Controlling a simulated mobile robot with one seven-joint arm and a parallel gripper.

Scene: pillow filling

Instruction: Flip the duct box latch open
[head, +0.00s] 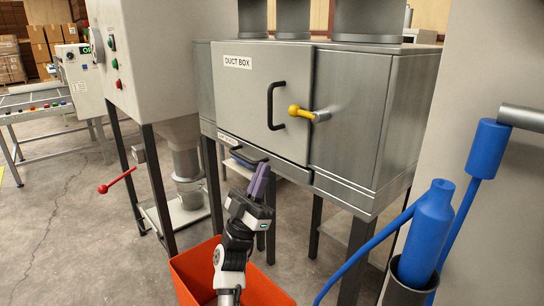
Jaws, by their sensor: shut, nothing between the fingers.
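The grey metal duct box (255,105) stands on dark legs, its front door shut and labelled "DUCT BOX". A yellow-knobbed latch (297,110) sits at the door's right edge, its knob pointing left from a metal pivot. A black vertical door handle (272,105) is just left of the latch. My gripper (259,178), with purple fingers, is shut and empty. In the picture it is below the latch, close to the box's lower front edge and apart from the latch.
A second black handle (248,154) is on the box's lower front. An orange bin (198,268) is below my arm. A blue nozzle with hose (427,230) stands in a holder at right. A red lever (104,188) sticks out at left.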

